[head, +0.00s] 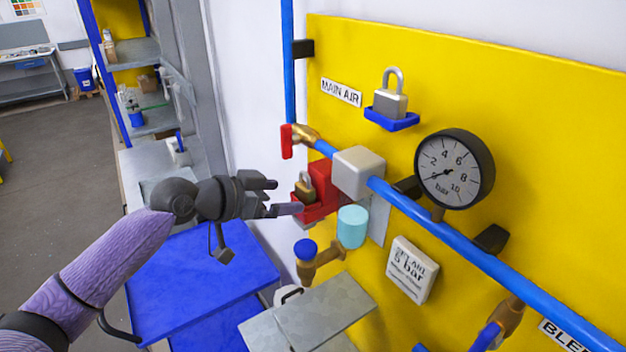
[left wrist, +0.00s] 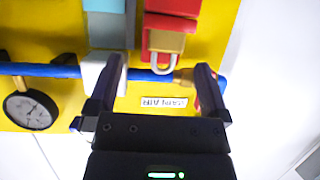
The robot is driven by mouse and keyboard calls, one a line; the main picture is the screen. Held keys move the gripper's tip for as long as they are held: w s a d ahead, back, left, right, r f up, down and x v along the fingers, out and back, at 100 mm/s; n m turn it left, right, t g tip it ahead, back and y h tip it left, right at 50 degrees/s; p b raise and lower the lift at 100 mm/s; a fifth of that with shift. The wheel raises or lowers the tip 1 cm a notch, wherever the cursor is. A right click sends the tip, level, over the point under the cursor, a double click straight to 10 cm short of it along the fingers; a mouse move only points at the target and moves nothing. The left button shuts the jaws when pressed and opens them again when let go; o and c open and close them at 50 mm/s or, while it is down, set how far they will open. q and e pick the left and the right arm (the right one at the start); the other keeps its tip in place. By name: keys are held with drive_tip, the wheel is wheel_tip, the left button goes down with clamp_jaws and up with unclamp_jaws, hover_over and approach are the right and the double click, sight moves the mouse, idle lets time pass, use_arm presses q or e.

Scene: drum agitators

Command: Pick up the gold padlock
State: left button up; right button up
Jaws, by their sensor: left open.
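The gold padlock (head: 305,189) sits on a red holder (head: 316,207) on the yellow panel, with its shackle up. It also shows in the left wrist view (left wrist: 167,42), which sees the scene upside down, with its shackle pointing down between my fingers. My left gripper (head: 280,197) is open and empty, close beside the padlock on its left in the head view. In the left wrist view its two fingers (left wrist: 158,75) stand apart on either side of the shackle. No touch on the padlock can be made out. My right gripper is not in view.
A silver padlock (head: 390,103) rests on a blue shelf (head: 391,120) higher up. A blue pipe (head: 440,226) with a red-handled valve (head: 287,141), a white block (head: 358,172) and a gauge (head: 454,169) crosses the panel. A cyan cylinder (head: 352,227) is close right of the red holder.

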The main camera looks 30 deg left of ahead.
sight(312, 188)
use_arm(q)
drive_tip(key=x, duration=0.2)
drive_tip(key=b+x, duration=0.1)
drive_tip(key=x, duration=0.2)
drive_tip(key=b+x, duration=0.1)
drive_tip(key=x, duration=0.2)
drive_tip(key=shift+w+a+r, duration=0.2)
drive_tip(key=shift+w+a, duration=0.05)
drive_tip(key=shift+w, duration=0.25)
drive_tip(key=shift+s+r, duration=0.1)
drive_tip(key=shift+c, duration=1.6)
clamp_jaws()
